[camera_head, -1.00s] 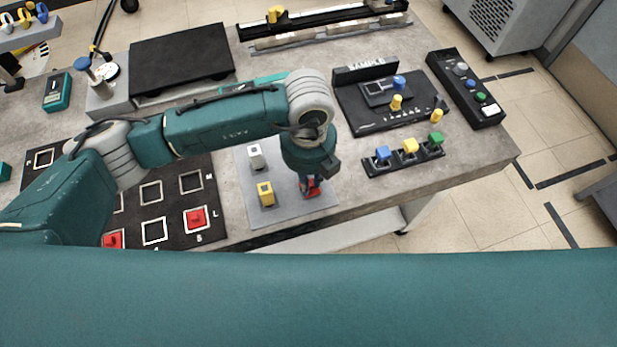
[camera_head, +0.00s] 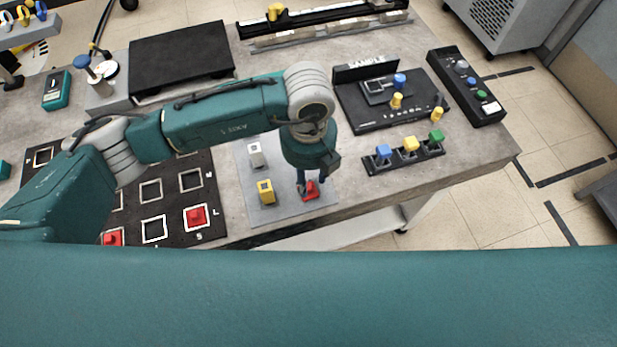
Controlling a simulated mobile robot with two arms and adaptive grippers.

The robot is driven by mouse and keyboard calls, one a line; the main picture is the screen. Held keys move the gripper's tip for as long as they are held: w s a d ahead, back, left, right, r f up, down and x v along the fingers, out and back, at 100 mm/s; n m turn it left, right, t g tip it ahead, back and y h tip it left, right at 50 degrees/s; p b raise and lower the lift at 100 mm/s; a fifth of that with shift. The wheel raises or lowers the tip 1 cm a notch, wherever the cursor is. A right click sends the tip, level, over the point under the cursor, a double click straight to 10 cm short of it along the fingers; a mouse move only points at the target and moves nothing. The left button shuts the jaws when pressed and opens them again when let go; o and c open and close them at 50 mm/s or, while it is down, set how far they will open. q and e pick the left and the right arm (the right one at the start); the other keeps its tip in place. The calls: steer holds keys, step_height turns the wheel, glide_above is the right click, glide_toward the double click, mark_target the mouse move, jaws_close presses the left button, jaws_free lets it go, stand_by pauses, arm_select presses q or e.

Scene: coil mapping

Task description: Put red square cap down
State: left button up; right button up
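The red square cap (camera_head: 311,191) rests on the light grey mat (camera_head: 285,211) near its right front corner. My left gripper (camera_head: 312,182) points down just above and around the cap. Its fingers are spread apart, and the red cap shows between and below them. A yellow cap (camera_head: 265,191) and a white cap (camera_head: 256,155) stand on the same mat to the left. My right gripper is not in view.
Left of the mat is a black board (camera_head: 172,205) with white squares, with a red piece (camera_head: 195,217) on it. To the right, a black strip (camera_head: 404,159) holds blue, yellow and green caps. The table edge runs close in front of the mat.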

mark_target(308, 184)
arm_select(q)
step_height(308, 184, up, 11)
steer(key=b, duration=0.2)
steer(key=shift+f, duration=0.15)
steer(key=shift+s, duration=0.1)
stand_by(0.3)
